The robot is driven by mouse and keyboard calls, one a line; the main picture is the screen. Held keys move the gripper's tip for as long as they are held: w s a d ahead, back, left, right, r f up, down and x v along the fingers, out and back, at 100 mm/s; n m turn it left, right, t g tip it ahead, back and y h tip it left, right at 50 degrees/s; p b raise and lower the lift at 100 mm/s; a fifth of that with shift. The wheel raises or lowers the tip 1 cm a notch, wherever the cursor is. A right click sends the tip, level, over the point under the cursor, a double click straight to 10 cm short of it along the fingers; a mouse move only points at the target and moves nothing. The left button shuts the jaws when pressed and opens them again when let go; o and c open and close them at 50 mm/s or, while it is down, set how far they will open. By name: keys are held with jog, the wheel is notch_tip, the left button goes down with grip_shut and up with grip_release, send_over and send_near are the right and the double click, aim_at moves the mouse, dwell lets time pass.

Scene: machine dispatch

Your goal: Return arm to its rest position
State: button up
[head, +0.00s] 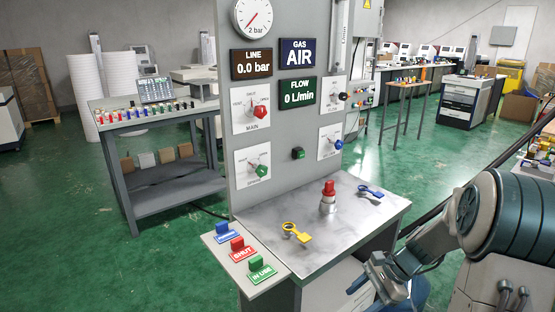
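My gripper (372,277) is low at the right, in front of the control bench's front right side. Its arm comes in from the right edge. Its fingers look apart, but they are small and partly overlapped by the wrist, so I cannot tell their opening. I see nothing held in it. The bench top (335,240) bears a red-capped fitting (328,192), a yellow key-like tag (296,232) and a blue one (370,191), all clear of my gripper.
The upright panel (279,118) carries a gauge (252,16), displays reading LINE 0.0 bar, GAS AIR and FLOW 0 L/min, and several valve knobs. A side shelf (243,254) holds blue, red and green tags. A workbench (153,116) stands at left. Green floor is open around.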

jog(key=s+a+r+n+t+h+p, duration=0.1)
jog(key=s+a+r+n+h+p, duration=0.1)
jog(key=s+r+n, duration=0.5)
jog(key=s+a+r+n+t+h+p, duration=0.2)
jog(key=s+r+n+h+p, duration=0.3)
jog(key=r, duration=1)
jog(key=s+a+n+p, duration=0.1)
jog(key=s+n+p, duration=0.1)
jog(key=s, duration=0.2)
jog(key=shift+s+a+r, duration=0.25)
jog(key=shift+s+a, duration=0.1)
jog(key=shift+s, duration=0.05)
